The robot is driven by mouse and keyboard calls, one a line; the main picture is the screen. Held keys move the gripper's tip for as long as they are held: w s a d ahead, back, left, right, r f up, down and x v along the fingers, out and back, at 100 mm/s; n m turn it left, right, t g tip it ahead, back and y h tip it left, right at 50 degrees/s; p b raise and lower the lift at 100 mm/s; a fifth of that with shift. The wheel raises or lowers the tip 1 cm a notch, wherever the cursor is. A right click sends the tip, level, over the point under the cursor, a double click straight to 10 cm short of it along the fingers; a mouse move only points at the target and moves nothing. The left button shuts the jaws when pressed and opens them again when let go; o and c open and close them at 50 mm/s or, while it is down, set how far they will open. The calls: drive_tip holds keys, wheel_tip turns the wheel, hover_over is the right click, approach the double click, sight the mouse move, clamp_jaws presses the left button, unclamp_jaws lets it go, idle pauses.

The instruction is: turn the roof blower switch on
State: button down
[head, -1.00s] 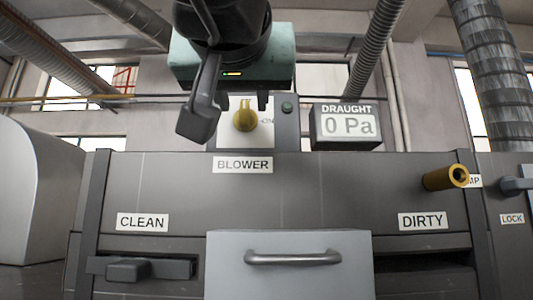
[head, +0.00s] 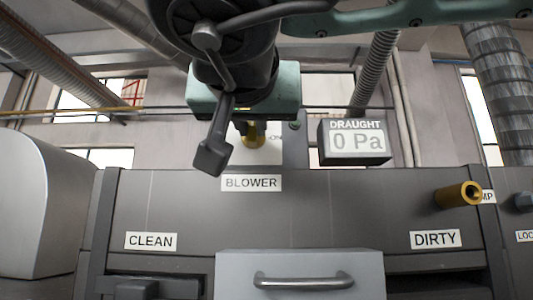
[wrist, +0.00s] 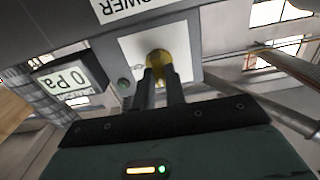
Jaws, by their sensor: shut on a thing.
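The yellow blower switch knob (head: 254,136) sits on a white plate on the panel, above the BLOWER label (head: 251,183). My gripper (head: 251,128) is at the knob, its fingers shut on it. In the wrist view the two dark fingers of my gripper (wrist: 161,80) lie on either side of the yellow knob (wrist: 158,57). The fingers and hand hide part of the knob, so its exact pointing direction is hard to tell. A small round green lamp (wrist: 123,85) sits beside the plate.
The draught display (head: 357,143) reads 0 Pa to the right of the switch. A brass-coloured cylinder (head: 458,194) sticks out at the right. Below are CLEAN (head: 151,241) and DIRTY (head: 435,238) labels and a grey drawer front with a handle (head: 303,281).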

drive_tip(key=m+b, duration=0.1)
drive_tip(key=m, duration=0.3)
drive_tip(key=shift+d+m, duration=0.1)
drive_tip(key=shift+m, duration=0.3)
drive_tip(key=m+b, duration=0.2)
drive_tip(key=m, duration=0.2)
drive_tip(key=shift+f+m+b, duration=0.15)
drive_tip(key=shift+m+b, duration=0.15)
drive_tip(key=m+b, duration=0.2)
drive_tip(key=m, duration=0.2)
drive_tip(key=shift+d+f, duration=0.1)
drive_tip(key=shift+m+b, duration=1.1)
drive_tip(key=shift+m, duration=1)
drive_tip(key=c, duration=1.4)
unclamp_jaws()
drive_tip(key=shift+c, duration=0.2)
drive_tip(key=shift+s, duration=0.1)
